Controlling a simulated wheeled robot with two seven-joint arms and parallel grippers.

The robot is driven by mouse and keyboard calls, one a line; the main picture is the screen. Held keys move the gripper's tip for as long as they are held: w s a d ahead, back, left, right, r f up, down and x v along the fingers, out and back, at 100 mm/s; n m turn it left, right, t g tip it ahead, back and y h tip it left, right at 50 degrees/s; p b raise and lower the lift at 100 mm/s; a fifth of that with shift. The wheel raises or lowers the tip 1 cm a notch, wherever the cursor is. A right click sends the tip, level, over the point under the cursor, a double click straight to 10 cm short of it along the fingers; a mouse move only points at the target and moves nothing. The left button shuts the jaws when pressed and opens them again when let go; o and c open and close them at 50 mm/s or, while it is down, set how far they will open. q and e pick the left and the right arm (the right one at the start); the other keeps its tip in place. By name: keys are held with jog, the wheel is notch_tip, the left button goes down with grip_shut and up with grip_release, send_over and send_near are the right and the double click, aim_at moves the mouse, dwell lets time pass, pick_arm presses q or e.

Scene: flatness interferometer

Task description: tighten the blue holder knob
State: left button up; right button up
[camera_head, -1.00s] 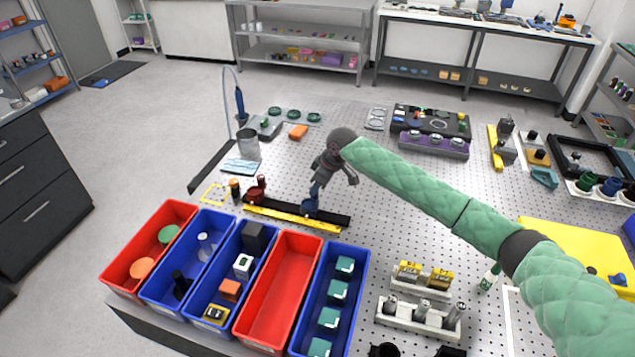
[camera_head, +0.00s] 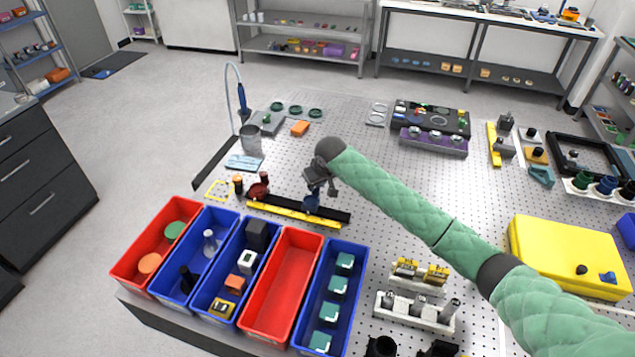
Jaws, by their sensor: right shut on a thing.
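The blue holder (camera_head: 312,204) stands on the black rail (camera_head: 335,215) behind the bins, and only its lower part shows clearly. My right gripper (camera_head: 317,190) reaches down from above and is shut on the top of the holder, where its knob is; the knob is mostly hidden by the fingers. A dark red holder (camera_head: 258,190) stands further left on the same rail. My left gripper is not in view.
A yellow strip (camera_head: 280,209) runs along the rail's front. Red and blue bins (camera_head: 285,270) stand close in front.

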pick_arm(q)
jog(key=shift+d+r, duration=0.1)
pick_arm(e)
jog(key=shift+r, duration=0.1)
jog(key=o, duration=1)
jog(key=shift+s+d+r+b, duration=0.1)
jog(key=shift+r+b, duration=0.1)
jog(key=shift+b, duration=0.15)
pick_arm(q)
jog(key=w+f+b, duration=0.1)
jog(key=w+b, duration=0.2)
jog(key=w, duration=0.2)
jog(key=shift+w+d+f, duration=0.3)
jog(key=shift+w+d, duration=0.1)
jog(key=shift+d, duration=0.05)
pick_arm(e)
jog(key=v, duration=0.7)
